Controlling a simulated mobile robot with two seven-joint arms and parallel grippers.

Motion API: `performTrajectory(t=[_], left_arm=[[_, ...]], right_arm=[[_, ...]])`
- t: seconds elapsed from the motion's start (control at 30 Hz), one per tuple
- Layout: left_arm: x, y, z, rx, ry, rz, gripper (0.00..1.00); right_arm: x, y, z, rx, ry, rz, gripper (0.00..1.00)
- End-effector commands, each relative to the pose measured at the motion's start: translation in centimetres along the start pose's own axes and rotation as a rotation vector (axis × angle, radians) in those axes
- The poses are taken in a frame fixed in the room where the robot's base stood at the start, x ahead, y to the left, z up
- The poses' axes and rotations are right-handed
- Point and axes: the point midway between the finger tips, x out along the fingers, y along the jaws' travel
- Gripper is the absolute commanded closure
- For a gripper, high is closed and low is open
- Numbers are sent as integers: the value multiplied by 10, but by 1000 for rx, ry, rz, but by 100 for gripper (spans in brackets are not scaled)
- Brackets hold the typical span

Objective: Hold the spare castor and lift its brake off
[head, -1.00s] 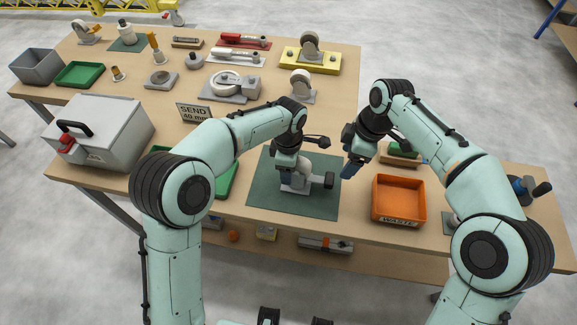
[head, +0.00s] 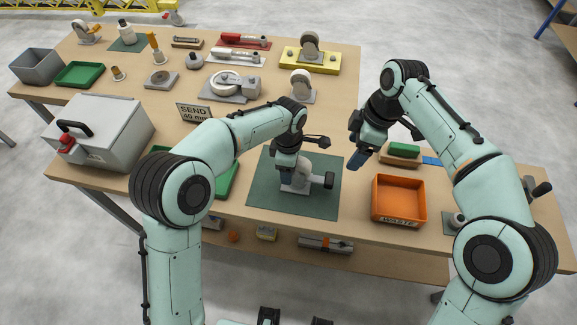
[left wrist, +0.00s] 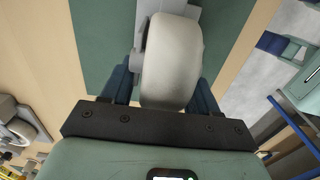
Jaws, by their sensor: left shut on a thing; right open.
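My left gripper (head: 287,175) is shut on the castor. In the left wrist view the castor's wheel (left wrist: 173,62) sits between the two blue fingers of my left gripper (left wrist: 165,88). The brake is not clear in that view. My right gripper (head: 357,161) is open and empty, up and to the right of the castor, apart from it.
An orange waste bin (head: 399,222) stands right of the mat. A green-topped block (head: 402,150) lies behind it. A grey case (head: 105,135) and a sign (head: 194,112) are to the left. Other castors (head: 302,86) and tools stand at the back. The table's front edge is close.

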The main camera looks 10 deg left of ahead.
Motion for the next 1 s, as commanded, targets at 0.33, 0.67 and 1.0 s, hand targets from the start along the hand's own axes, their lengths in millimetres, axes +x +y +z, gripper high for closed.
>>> performTrajectory(t=[0.33, 0.67, 1.0], left_arm=[[-1, 1, 0, 0, -1, 3, 95], [-1, 1, 0, 0, -1, 3, 95], [-1, 1, 0, 0, -1, 3, 95]], right_arm=[[-73, 1, -1, -2, 3, 4, 23], [-93, 0, 0, -1, 1, 1, 23], [-93, 0, 0, -1, 0, 0, 23]])
